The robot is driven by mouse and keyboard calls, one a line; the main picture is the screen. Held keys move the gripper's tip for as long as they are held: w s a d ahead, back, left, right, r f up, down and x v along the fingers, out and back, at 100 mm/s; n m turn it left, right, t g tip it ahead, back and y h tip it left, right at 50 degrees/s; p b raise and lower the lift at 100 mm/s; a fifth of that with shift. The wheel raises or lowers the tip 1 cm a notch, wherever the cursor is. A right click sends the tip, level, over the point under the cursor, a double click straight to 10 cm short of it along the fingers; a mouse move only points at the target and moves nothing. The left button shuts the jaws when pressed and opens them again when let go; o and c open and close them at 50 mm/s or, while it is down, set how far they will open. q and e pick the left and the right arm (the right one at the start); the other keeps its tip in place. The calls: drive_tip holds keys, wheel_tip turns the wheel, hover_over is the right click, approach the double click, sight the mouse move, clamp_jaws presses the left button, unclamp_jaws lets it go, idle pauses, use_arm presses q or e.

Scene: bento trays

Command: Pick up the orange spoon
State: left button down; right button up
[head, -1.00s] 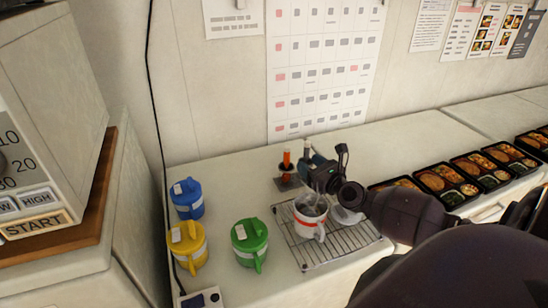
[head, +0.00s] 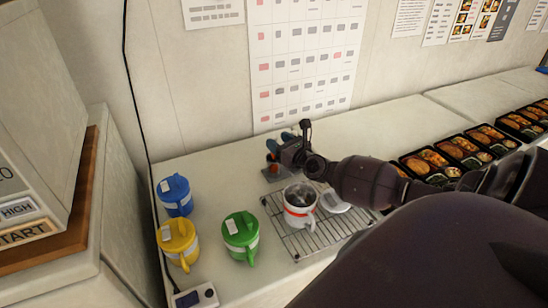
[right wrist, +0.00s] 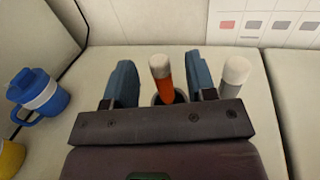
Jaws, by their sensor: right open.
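The orange spoon (right wrist: 162,80) stands upright, its orange handle tipped with white, in the right wrist view. Its lower end goes down into a dark holder (right wrist: 181,98). My right gripper (right wrist: 160,80) is open, with one blue finger on each side of the handle. A grey handle with a white tip (right wrist: 235,75) stands just outside the right finger. In the head view my right gripper (head: 281,148) largely covers the spoon (head: 273,168). My left gripper is not in view.
A white mug with a red band (head: 300,207) stands on a wire rack (head: 322,238) just in front of the gripper. Blue (head: 174,196), yellow (head: 178,243) and green (head: 240,237) lidded mugs stand to the left. Several bento trays (head: 425,161) line the counter at right.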

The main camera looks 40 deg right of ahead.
drive_tip(key=shift+w, duration=2.15)
clamp_jaws()
drive_tip(key=shift+r, duration=0.1)
